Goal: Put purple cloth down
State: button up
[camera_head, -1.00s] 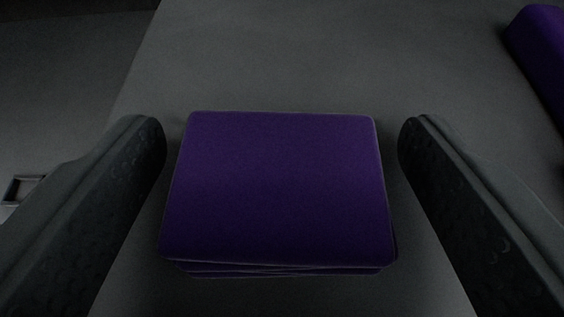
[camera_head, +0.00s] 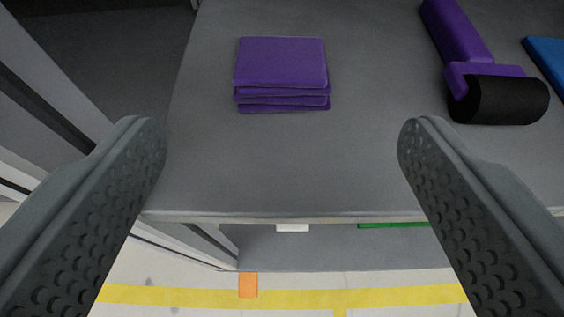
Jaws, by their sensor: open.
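The purple cloth (camera_head: 281,63) is a folded stack of several layers. It lies flat on the grey surface (camera_head: 270,165), near that surface's left side, in the upper middle of the view. My gripper (camera_head: 282,130) is open and empty, with a wide gap between its two dark dimpled fingers. The cloth is beyond the fingertips and apart from both fingers.
A purple tool with a black cylindrical end (camera_head: 500,99) lies on the surface at the upper right. A blue item (camera_head: 548,62) is at the right edge. The front edge crosses mid-view, with floor and a yellow stripe (camera_head: 300,298) below. The surface before the cloth is clear.

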jog(key=shift+s+r, duration=0.2)
jog(key=shift+s, duration=0.3)
jog(key=s+r+t, duration=0.1)
jog(key=s+r, duration=0.4)
jog(key=r, duration=0.6)
jog(key=s+r, duration=0.4)
jog(key=r, duration=0.7)
jog(key=s+r+t, duration=0.1)
jog(key=s+r, duration=0.4)
jog(key=r, duration=0.6)
jog(key=s+r+t, duration=0.1)
jog(key=s+r, duration=0.7)
jog(key=s, duration=0.5)
jog(key=s+r+t, duration=0.1)
jog(key=s+r, duration=0.7)
jog(key=s, duration=0.6)
jog(key=shift+r, duration=0.3)
jog(key=shift+o, duration=0.4)
jog(key=shift+w, duration=0.1)
